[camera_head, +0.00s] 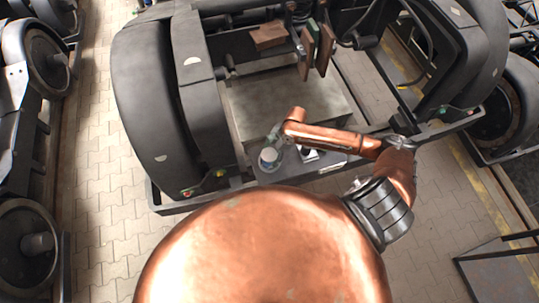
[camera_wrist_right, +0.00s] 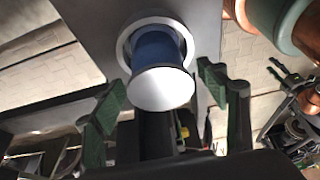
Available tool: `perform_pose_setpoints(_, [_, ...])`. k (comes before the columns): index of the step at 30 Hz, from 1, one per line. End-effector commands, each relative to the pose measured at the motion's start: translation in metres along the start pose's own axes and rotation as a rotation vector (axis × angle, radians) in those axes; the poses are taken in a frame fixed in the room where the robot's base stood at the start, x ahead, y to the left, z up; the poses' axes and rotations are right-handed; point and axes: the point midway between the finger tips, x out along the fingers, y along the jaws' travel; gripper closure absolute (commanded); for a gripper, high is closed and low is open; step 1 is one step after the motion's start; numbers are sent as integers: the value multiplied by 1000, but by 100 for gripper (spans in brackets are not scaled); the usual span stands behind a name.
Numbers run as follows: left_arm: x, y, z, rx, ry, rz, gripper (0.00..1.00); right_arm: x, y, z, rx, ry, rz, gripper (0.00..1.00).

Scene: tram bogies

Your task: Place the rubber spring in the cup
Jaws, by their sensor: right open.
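The rubber spring (camera_wrist_right: 153,48) has a blue body and pale end faces. In the right wrist view its far end sits inside the pale ring of the cup (camera_wrist_right: 124,37); how deep it sits is hidden. In the head view the spring (camera_head: 268,156) stands on the dark plate, small and partly unclear. My right gripper (camera_head: 274,135) is open beside the top of the spring. Its two green-padded fingers (camera_wrist_right: 161,80) are spread on either side of the spring, with visible gaps to it.
The dark plate (camera_head: 281,175) lies at the front of the bogie frame. A small dark-and-white item (camera_head: 309,154) is on it, right of the spring. Large dark wheel covers (camera_head: 150,95) flank the frame. Paved floor (camera_head: 100,180) is clear at the left.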

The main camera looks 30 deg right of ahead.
Motion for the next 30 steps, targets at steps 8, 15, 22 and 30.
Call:
perform_pose_setpoints(8, [4, 0, 0, 0, 0, 0, 60, -29, 1, 1, -1, -3, 3, 33])
perform_pose_setpoints(15, [10, 0, 1, 0, -1, 0, 60, -80, 1, 1, -1, -3, 2, 33])
perform_pose_setpoints(22, [13, 1, 2, 0, -1, 0, 60, -113, 1, 0, 0, -2, 1, 33])
perform_pose_setpoints(30, [14, 1, 2, 0, -2, 0, 60, -122, 0, -1, 0, 0, -1, 33])
